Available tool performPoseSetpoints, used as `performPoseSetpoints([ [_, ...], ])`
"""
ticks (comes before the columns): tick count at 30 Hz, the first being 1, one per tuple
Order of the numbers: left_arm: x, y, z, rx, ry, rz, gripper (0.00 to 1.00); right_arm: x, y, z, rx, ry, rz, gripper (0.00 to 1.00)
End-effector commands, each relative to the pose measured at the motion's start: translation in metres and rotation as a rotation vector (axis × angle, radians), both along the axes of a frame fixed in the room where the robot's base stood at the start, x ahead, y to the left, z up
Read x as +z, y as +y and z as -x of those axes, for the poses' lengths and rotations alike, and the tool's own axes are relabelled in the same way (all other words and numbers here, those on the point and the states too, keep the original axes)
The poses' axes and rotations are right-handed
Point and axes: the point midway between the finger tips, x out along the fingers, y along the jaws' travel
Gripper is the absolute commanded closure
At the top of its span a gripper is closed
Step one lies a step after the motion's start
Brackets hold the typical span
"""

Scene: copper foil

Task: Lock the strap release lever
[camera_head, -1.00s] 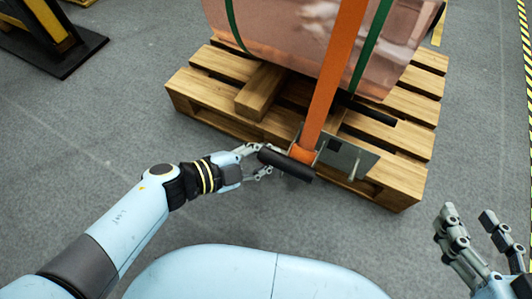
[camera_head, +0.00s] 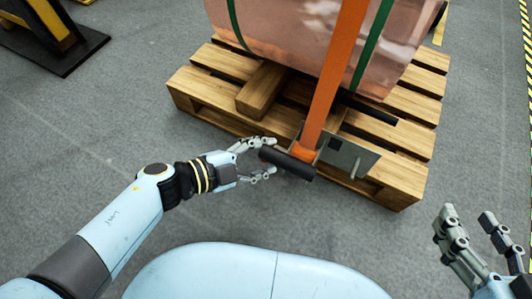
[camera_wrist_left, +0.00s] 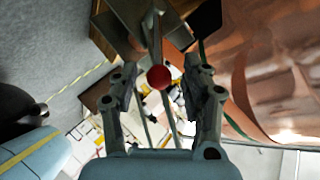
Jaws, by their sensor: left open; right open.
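The strap release lever shows as a black cylindrical grip (camera_head: 288,164) at the lower end of the orange strap (camera_head: 328,95), beside a grey metal plate (camera_head: 352,157). My left gripper (camera_head: 270,157) is open at the left end of the grip, one finger above and one below it. In the left wrist view a red ball (camera_wrist_left: 158,77), apparently on the lever's end, sits between the open fingers; contact is unclear. My right gripper (camera_head: 466,214) is open and empty at the lower right, away from the lever.
A copper foil roll (camera_head: 290,38) rests on a wooden pallet (camera_head: 405,190), with green bands around it. A black and yellow stand (camera_head: 60,40) is at the upper left.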

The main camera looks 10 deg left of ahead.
Motion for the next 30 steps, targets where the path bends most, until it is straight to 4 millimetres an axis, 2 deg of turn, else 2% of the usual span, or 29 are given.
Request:
performPoseSetpoints([
  [9,0.024,0.049,0.042,-0.002,0.002,-0.003,0.53,0.000,0.000,0.000,0.000,0.001,0.000,0.53],
  [15,0.036,0.073,0.061,-0.002,0.003,-0.001,0.53,0.000,0.000,0.000,0.000,0.001,0.000,0.53],
  [27,0.040,0.080,0.067,-0.001,0.001,0.001,0.53,0.000,0.000,0.001,0.000,0.001,0.000,0.53],
  [30,0.040,0.080,0.067,0.000,0.001,0.000,0.53,0.000,0.000,0.001,0.000,0.001,0.000,0.66],
])
